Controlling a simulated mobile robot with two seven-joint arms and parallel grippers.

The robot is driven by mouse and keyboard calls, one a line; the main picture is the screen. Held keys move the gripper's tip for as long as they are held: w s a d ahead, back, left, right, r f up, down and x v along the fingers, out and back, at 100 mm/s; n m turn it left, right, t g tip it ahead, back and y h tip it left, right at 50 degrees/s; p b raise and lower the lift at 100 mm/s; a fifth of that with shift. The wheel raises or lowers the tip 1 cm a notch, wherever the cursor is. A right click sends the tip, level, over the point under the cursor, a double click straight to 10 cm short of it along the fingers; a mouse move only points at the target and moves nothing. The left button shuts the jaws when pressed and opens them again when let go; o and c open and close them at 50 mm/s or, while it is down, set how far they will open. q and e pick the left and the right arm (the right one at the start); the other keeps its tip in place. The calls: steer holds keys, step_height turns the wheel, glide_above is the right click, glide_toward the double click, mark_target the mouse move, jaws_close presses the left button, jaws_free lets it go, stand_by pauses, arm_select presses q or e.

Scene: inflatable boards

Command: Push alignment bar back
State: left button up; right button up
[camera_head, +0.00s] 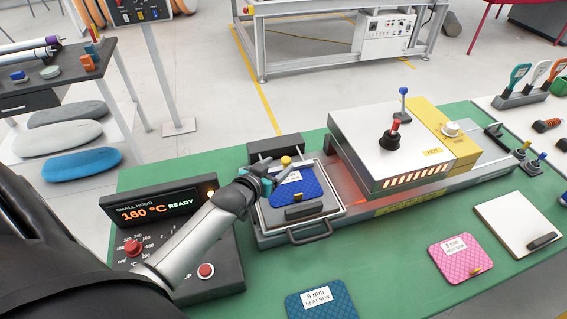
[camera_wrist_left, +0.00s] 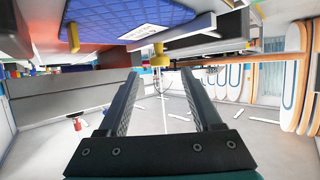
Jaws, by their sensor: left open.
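The tray (camera_head: 330,222) holds a blue quilted pad (camera_head: 306,184) with a white label. Behind it is a dark block (camera_head: 274,146) with rods toward the tray; I take the bar by these rods to be the alignment bar, though my gripper partly hides it. A yellow knob (camera_head: 286,161) stands at the pad's back edge. My left gripper (camera_head: 264,179) is open and empty at the pad's back left corner. In the left wrist view its fingers (camera_wrist_left: 163,90) point toward the yellow knob (camera_wrist_left: 160,57), which appears between and beyond the tips. I cannot tell whether they touch.
The hot press hood (camera_head: 385,145) stands right of the tray. A control box (camera_head: 165,235) reading 160 °C READY stands left, under my left arm. Another blue pad (camera_head: 322,305), a pink pad (camera_head: 462,258) and a white board (camera_head: 518,225) lie on the green table in front.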

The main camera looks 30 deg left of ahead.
mark_target(285, 160)
arm_select(q)
steer(key=shift+b+x, duration=0.45)
steer(key=shift+x, duration=1.7)
jaws_close()
